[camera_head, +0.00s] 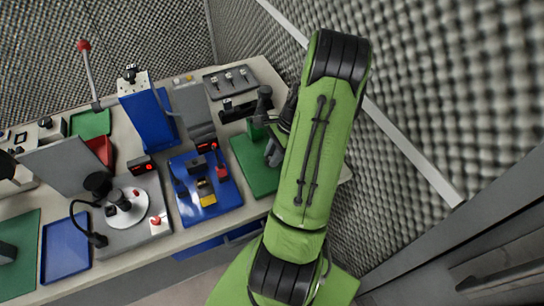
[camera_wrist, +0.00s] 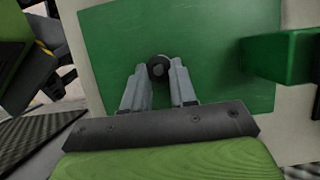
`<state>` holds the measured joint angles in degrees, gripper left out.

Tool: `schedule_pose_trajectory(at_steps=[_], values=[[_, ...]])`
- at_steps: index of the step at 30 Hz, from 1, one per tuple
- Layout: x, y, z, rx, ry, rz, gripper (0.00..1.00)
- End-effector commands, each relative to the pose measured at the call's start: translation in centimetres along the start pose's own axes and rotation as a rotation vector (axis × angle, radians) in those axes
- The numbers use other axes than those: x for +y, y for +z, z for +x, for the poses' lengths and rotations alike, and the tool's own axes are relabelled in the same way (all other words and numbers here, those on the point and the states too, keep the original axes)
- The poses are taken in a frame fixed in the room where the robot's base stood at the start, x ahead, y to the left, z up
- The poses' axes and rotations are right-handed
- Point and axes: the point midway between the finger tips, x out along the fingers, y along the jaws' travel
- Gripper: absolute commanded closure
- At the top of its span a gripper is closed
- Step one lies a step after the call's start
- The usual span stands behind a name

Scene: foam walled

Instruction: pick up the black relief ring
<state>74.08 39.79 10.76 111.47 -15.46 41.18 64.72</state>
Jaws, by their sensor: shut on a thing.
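The black relief ring (camera_wrist: 158,64) shows in the wrist view as a small dark round piece with a lighter centre. It sits between the grey fingertips of my gripper (camera_wrist: 159,76), which are shut on it. Behind it lies a flat green plate (camera_wrist: 110,45). I cannot tell whether the ring touches the plate or is clear of it. In the head view my green arm covers most of the gripper, and the ring is hidden there; the green plate (camera_head: 253,171) shows left of my arm.
A green block (camera_wrist: 281,57) stands right of the ring in the wrist view. In the head view, a blue tray with small parts (camera_head: 222,201) lies left of the green plate, and a grey tray (camera_head: 229,80) lies behind it. Foam walls stand close behind and right of the bench.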

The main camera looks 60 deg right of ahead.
Motion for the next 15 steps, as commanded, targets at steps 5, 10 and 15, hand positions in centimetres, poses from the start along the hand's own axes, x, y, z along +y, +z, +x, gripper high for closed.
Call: schedule_pose_trajectory(at_steps=[5, 10, 15], values=[[-0.1, 0.7, -1.9, 0.002, -0.003, -0.002, 1.0], [1.2, 1.3, -3.3, 0.001, 0.001, 0.003, 1.0], [5.2, 1.3, -3.2, 0.001, 0.001, 0.005, 1.0]])
